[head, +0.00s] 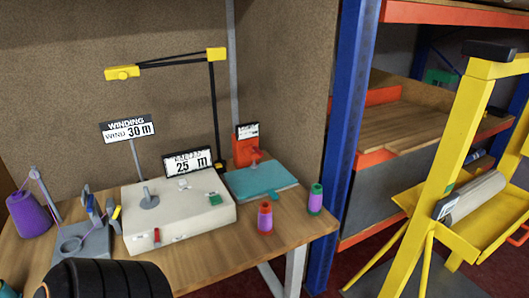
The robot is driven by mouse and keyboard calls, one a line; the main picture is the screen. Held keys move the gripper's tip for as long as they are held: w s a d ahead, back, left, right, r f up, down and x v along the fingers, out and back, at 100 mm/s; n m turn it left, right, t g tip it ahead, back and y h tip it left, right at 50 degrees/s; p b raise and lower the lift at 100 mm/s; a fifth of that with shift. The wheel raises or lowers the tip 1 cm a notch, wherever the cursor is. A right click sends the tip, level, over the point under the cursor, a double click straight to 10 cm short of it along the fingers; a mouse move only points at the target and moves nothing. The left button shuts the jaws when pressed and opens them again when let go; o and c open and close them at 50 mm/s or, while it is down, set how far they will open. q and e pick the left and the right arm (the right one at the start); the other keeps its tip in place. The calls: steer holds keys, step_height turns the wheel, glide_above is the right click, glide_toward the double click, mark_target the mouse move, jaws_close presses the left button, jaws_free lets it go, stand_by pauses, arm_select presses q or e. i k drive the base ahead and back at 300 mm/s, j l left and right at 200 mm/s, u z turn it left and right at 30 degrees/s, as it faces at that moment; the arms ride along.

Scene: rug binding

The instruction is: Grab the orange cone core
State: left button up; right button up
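The orange cone core (265,217) stands upright near the table's front right, with a purple band around its middle. A similar green core (315,199) with a purple band stands upright to its right, apart from it, near the table's right edge. Neither gripper is in view. A black ribbed rounded part at the bottom left looks like part of my arm; it is well to the left of the orange core, and no fingers show.
A white winding machine (178,222) with a display stands left of the orange core. A teal plate (262,181) lies behind it. A purple cone (29,216) stands at far left. A yellow stand (460,140) and blue-orange shelving rise at right. Bare wood lies in front.

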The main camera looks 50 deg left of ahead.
mark_target(266, 226)
steer(key=u, duration=1.45)
